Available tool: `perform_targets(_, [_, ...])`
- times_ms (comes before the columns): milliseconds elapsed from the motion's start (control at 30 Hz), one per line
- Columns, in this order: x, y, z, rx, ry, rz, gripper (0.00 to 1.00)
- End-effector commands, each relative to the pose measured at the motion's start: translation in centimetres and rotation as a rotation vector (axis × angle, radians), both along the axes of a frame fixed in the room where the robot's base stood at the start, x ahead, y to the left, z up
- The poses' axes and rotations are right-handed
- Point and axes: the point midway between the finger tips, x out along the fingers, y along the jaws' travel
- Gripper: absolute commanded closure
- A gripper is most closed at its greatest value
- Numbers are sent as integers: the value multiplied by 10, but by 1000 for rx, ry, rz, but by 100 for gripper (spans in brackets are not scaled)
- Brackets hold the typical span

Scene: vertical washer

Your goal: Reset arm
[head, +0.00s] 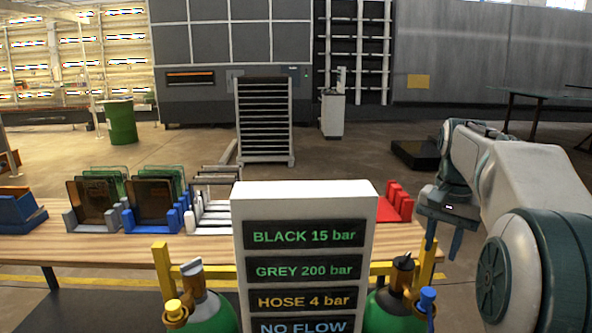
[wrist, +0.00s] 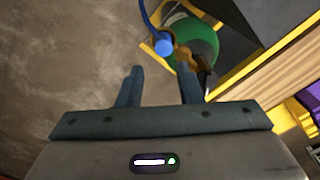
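My arm reaches in from the right edge of the head view. My gripper (head: 442,252) points down beside the right end of the wooden table, with its two blue-grey fingers apart. In the wrist view my gripper (wrist: 160,68) shows both fingers spread, with nothing between them. A green gas cylinder (wrist: 200,40) with a blue knob (wrist: 165,44) lies beyond the fingertips there. The same blue knob (head: 428,295) shows below the gripper in the head view, apart from it.
A pressure display board (head: 304,210) stands between two green cylinders (head: 212,315) in a yellow frame (head: 161,262). The wooden table (head: 100,245) carries blue, white and red racks with upright panels. A slotted rack (head: 264,120) and green barrel (head: 121,122) stand behind. Open floor lies beyond the table.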

Motion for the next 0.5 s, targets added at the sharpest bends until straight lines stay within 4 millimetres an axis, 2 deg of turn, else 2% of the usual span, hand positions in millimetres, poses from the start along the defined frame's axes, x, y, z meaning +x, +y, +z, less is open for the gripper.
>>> perform_targets(267, [-22, 27, -7, -9, -38, 101, 67])
perform_targets(500, [-51, 54, -22, -21, -80, 220, 67])
